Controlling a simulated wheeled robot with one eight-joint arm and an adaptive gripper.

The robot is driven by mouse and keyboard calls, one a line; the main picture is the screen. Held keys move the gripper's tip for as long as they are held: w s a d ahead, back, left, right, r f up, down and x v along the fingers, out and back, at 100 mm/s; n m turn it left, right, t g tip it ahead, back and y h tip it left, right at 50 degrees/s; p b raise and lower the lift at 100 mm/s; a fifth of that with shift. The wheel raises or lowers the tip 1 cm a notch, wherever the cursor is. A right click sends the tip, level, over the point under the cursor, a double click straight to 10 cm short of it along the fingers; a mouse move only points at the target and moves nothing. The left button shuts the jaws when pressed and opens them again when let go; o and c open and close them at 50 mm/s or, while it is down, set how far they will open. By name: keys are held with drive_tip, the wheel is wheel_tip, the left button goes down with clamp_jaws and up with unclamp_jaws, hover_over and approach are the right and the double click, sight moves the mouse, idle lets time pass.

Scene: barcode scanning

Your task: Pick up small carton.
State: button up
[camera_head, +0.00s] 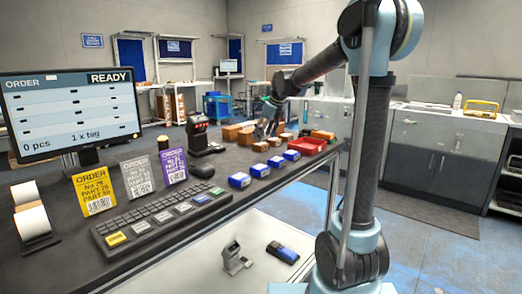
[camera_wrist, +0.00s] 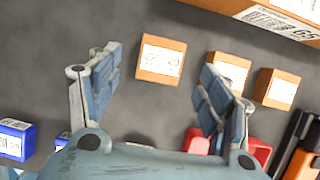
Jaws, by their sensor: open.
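Several small orange-brown cartons with white labels lie on the dark table. In the wrist view one small carton (camera_wrist: 161,65) lies ahead, between the lines of my fingers. A second carton (camera_wrist: 232,62) is partly hidden behind the right finger, and a third carton (camera_wrist: 276,88) lies further right. My gripper (camera_wrist: 160,72) is open with nothing held. In the head view, my gripper (camera_head: 267,127) is over the table's far part, just behind the row of small cartons (camera_head: 261,147). Its height above them is hard to tell.
Blue boxes (camera_head: 239,181) line the table's front edge, beside a red tray (camera_head: 308,147). Larger cardboard boxes (camera_head: 231,132) stand behind. A scanner on a stand (camera_head: 199,135), keyboard (camera_head: 160,216), order cards and monitor (camera_head: 70,112) occupy the left side.

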sight(261, 144)
drive_tip(key=shift+x, duration=2.5)
drive_tip(key=shift+d, duration=0.15)
drive_tip(key=c, duration=1.2)
